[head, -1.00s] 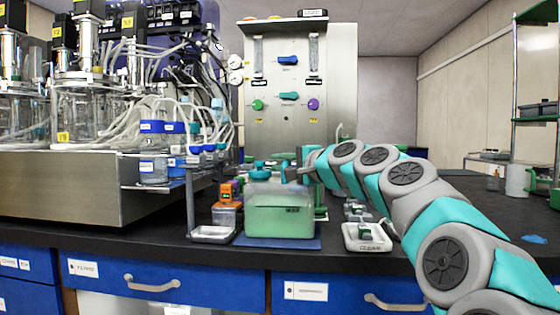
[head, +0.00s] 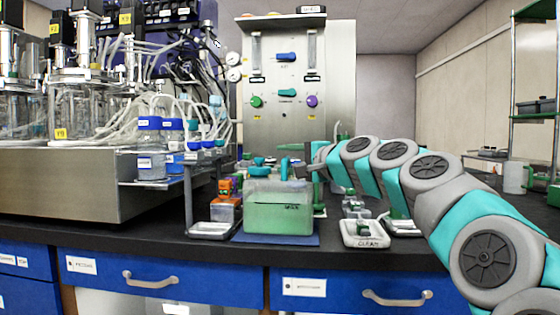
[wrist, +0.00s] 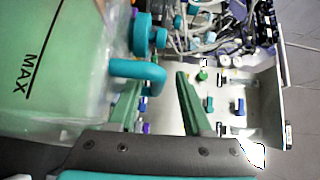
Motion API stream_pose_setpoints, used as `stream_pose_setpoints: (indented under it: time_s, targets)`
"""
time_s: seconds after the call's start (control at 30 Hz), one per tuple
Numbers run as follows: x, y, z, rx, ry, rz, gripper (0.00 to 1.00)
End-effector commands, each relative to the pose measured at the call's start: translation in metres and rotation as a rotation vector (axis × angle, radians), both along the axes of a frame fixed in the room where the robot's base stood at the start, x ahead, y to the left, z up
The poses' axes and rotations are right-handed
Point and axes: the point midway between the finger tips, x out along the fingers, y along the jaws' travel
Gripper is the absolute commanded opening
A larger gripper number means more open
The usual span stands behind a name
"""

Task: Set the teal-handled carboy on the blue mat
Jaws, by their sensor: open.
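The carboy (head: 278,212) is a translucent box of green liquid with a dark level mark. It stands upright on the blue mat (head: 305,240) in the head view. Its teal handle (head: 285,167) sticks up at the top right, beside a teal cap (head: 259,170). In the wrist view the carboy (wrist: 50,70) fills the left side, and its teal handle (wrist: 137,70) overlaps the left finger. My gripper (wrist: 160,100) is open, its two green fingers apart with nothing clamped. In the head view it is just right of the handle, fingertips hard to make out.
A small orange-topped container (head: 226,205) and a metal tray (head: 212,230) stand left of the carboy. A white tray marked CLEAN (head: 364,234) lies right. A steel panel with knobs (head: 297,100) rises behind. Bioreactors with tubing (head: 90,110) fill the left.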

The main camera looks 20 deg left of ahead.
Motion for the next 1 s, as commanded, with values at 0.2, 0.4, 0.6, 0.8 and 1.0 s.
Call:
stream_pose_setpoints:
  time_s: [0.2, 0.4, 0.6, 0.8, 1.0]
  targets:
    - [-0.018, -0.031, 0.002, 0.003, 0.001, -0.002, 0.49]
    - [-0.033, -0.056, 0.003, 0.003, -0.002, -0.002, 0.49]
    - [-0.042, -0.071, 0.002, -0.001, 0.0, -0.001, 0.49]
    - [-0.045, -0.075, 0.002, -0.001, 0.0, -0.001, 0.49]
    - [-0.045, -0.075, 0.002, -0.001, 0.0, -0.001, 0.49]
